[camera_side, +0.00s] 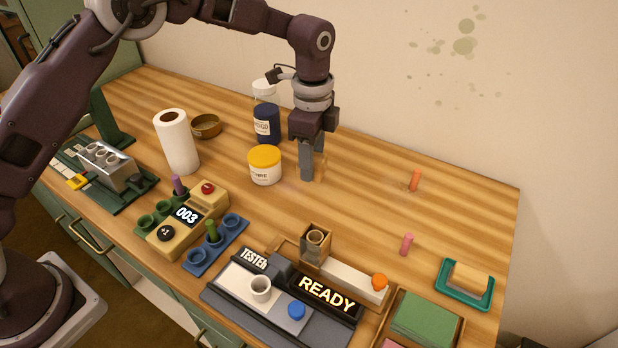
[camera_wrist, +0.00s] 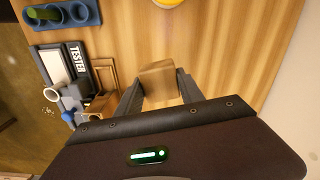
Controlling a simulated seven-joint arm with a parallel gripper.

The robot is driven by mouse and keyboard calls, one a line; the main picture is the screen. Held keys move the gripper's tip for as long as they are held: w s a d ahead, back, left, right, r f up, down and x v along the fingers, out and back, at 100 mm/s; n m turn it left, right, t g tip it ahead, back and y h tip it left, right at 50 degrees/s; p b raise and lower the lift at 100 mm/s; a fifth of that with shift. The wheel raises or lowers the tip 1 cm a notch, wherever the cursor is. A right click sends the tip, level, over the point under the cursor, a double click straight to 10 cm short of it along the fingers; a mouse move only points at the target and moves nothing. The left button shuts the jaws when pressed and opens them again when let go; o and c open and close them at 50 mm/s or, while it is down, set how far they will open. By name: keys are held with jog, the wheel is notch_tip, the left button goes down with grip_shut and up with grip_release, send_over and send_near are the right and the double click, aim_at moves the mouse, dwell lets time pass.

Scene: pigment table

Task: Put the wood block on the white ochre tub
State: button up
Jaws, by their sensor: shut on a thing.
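The white ochre tub (camera_side: 264,172) has a yellow lid and stands upright on the table, left of my gripper in the side view. Only the edge of its yellow lid (camera_wrist: 168,2) shows at the top of the wrist view. My gripper (camera_side: 313,174) points down and is shut on the wood block (camera_wrist: 159,80), which sits between both fingers in the wrist view. In the side view the block (camera_side: 320,166) blends with the tabletop and is partly hidden by a finger. I cannot tell whether the block touches the table. The lid is bare.
A dark blue jar (camera_side: 266,123) and a clear white-topped bottle stand behind the tub. A paper roll (camera_side: 176,142) and a brass bowl (camera_side: 206,126) are further left. An orange peg (camera_side: 414,181) and a pink peg (camera_side: 406,244) stand right. The tester (camera_side: 240,290) is in front.

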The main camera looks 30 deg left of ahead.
jog(key=m, duration=0.2)
send_near(264, 154)
notch_tip(264, 154, down, 6)
jog(key=shift+r, duration=0.1)
jog(key=o, duration=1.4)
